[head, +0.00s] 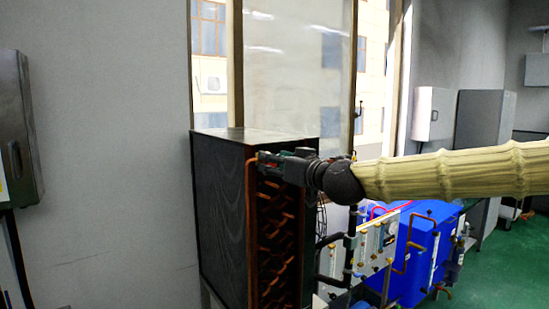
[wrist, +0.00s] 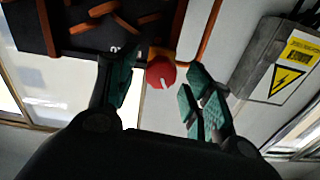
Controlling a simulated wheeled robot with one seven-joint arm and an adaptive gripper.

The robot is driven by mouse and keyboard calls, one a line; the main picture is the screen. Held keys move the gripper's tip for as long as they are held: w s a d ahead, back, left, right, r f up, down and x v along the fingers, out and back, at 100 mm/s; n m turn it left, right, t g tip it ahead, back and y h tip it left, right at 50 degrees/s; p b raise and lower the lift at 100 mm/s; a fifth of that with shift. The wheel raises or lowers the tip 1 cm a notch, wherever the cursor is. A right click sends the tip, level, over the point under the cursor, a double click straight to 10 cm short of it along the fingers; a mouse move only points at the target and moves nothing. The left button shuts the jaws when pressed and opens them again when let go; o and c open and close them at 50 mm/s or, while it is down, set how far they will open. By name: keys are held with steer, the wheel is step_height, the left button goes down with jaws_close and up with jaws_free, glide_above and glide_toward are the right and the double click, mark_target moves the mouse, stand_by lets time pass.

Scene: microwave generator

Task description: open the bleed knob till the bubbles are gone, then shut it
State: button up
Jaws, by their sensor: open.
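The bleed knob (wrist: 161,72) is red with a white mark and shows in the wrist view at the edge of the dark cabinet. A small white label, partly readable, is beside it. My gripper (wrist: 157,88) is open, with a green-padded finger on each side of the knob in that view. I cannot tell whether either finger touches it. In the head view my gripper (head: 278,158) is at the upper front corner of the dark cabinet (head: 222,205), and the knob is hidden there. I see no bubbles in either view.
Copper pipes (head: 274,235) run down the cabinet's open side. A blue unit (head: 415,258) with gauges and pipes stands right of it. A grey box with a yellow warning sign (wrist: 287,78) is on the wall. Green floor (head: 505,270) is clear at right.

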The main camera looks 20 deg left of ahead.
steer(key=shift+w+a, duration=0.2)
steer(key=shift+a, duration=0.05)
steer(key=c, duration=1)
